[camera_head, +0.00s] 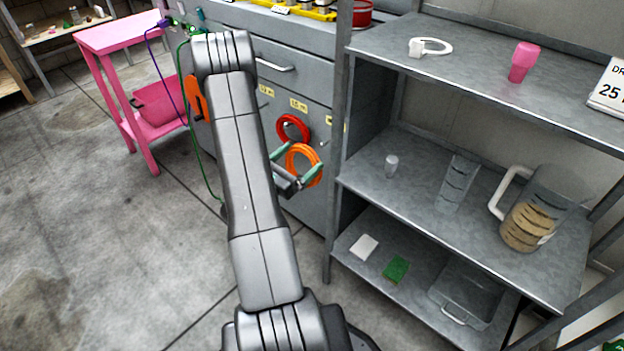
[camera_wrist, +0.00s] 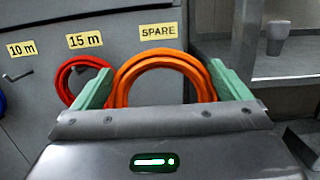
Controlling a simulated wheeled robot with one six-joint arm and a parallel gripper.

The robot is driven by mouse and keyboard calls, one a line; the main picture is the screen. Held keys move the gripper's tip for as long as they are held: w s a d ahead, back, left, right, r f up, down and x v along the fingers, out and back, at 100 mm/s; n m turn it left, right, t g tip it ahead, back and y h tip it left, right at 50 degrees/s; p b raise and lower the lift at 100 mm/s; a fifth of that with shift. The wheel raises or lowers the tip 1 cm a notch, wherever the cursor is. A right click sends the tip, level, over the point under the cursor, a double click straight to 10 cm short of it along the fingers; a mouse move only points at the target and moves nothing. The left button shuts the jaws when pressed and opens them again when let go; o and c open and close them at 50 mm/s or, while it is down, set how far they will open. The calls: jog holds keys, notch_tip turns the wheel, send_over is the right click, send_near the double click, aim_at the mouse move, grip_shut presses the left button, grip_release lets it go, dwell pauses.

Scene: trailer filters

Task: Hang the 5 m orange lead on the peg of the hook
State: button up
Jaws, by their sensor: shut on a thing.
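An orange coiled lead (camera_head: 304,150) is at the grey cabinet front, below and to the right of the red coil. In the wrist view the orange lead (camera_wrist: 165,62) stands as a round loop under the SPARE label (camera_wrist: 158,31). My gripper (camera_head: 301,170) has its green fingers on either side of the loop and is shut on it; the fingers also show in the wrist view (camera_wrist: 165,90). The loop's lower part is hidden behind my gripper. I cannot tell whether a peg bears it. No 5 m label shows.
A red coil (camera_wrist: 70,78) hangs under the 15 m label (camera_wrist: 85,40), close beside the orange loop. A small bare peg (camera_wrist: 18,75) is under the 10 m label (camera_wrist: 21,49). A grey shelf unit (camera_head: 375,182) stands close on the right. Open floor (camera_head: 90,220) lies left.

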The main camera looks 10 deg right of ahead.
aim_at(323, 145)
jog(key=shift+r, duration=0.35)
jog(key=shift+w+d+f, duration=0.4)
jog(key=shift+w+d, duration=0.65)
jog(key=shift+d, duration=0.3)
jog(key=shift+w+d+f, duration=0.35)
jog(key=shift+w+d, duration=0.65)
jog(key=shift+d, duration=0.3)
jog(key=shift+w+d+f, duration=0.4)
jog(key=shift+w+d, duration=0.65)
jog(key=shift+d, duration=0.3)
jog(key=o, duration=0.9)
jog(key=shift+a, duration=0.1)
jog(key=p+v, duration=0.1)
jog(key=v, duration=1.2)
jog(key=shift+s+a+p, duration=0.15)
jog(key=shift+s+p, duration=0.15)
jog(key=shift+p, duration=0.1)
